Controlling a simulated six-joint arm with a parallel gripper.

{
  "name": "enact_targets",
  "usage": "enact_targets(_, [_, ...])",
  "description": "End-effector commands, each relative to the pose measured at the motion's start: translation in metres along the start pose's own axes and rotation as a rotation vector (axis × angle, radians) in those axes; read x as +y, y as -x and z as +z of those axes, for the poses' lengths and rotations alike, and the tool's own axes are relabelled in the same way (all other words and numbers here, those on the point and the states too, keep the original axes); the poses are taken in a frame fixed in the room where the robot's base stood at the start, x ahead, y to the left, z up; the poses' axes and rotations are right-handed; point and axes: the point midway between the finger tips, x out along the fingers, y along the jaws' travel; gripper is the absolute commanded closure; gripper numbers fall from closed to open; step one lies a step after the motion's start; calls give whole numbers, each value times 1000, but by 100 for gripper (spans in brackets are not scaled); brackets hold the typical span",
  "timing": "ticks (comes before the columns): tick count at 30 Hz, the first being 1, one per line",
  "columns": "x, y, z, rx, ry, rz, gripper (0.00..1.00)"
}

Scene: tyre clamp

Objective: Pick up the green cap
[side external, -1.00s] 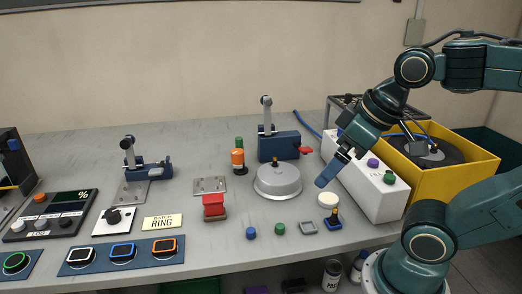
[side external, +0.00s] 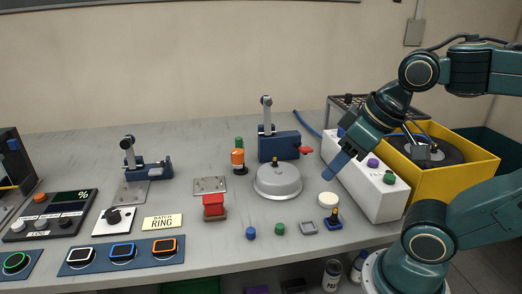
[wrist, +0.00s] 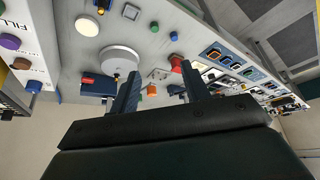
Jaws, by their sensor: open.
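The small green cap (side external: 279,228) stands on the grey table near its front edge, between a blue cap (side external: 251,233) and a small grey square piece (side external: 308,227). The green cap also shows near the top of the wrist view (wrist: 154,27). My gripper (side external: 327,174) is in the air above the table, to the right of and above the green cap in the side view, and apart from it. In the wrist view its two blue fingers (wrist: 159,68) are spread with nothing held between them.
A round silver dome (side external: 278,182) stands behind the green cap. A white box with coloured buttons (side external: 368,190) and a yellow bin (side external: 455,182) stand farther right.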

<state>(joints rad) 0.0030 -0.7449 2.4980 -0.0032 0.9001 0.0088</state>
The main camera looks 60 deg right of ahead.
Motion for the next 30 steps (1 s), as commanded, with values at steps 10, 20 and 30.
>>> enact_targets(10, [2,-16,-17,-96,-221,-8,53])
enact_targets(20, [13,-51,-43,-267,-635,-7,53])
enact_targets(30, [37,-95,-60,-453,-1081,18,53])
